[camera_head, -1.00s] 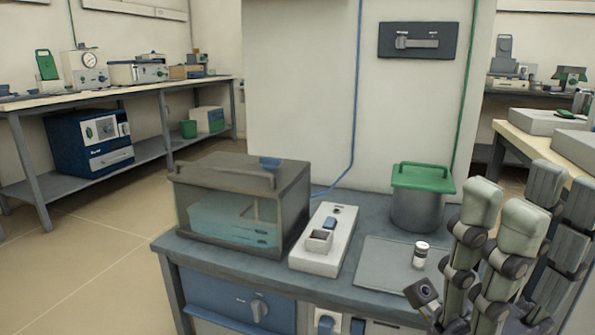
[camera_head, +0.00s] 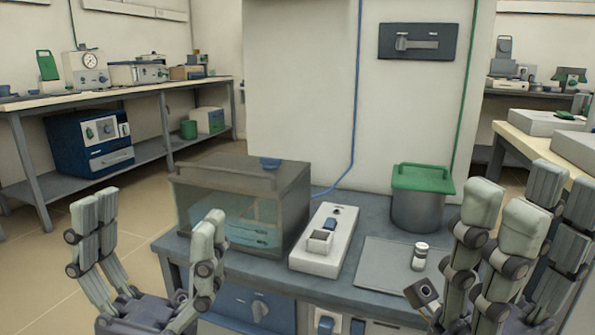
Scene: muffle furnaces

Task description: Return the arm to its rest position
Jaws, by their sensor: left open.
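My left gripper (camera_head: 153,215) stands at the bottom left with its grey-green fingers pointing up. It is open, with a wide empty gap between its finger pairs. Its right-hand fingers overlap the front left corner of the bench (camera_head: 205,255). My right gripper (camera_head: 528,208) is at the right edge, fingers also up. Its front fingers partly cover the back ones, which stand apart from them, and nothing shows between them. It is just right of a small white vial with a dark band (camera_head: 419,257), which stands on a grey mat (camera_head: 385,262).
The bench carries a smoky clear-sided box (camera_head: 240,180), a white device with a small square cup (camera_head: 325,240) and a grey pot with a green lid (camera_head: 418,205). A side bench (camera_head: 130,90) stands at the back left. Open floor (camera_head: 45,270) lies left of the bench.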

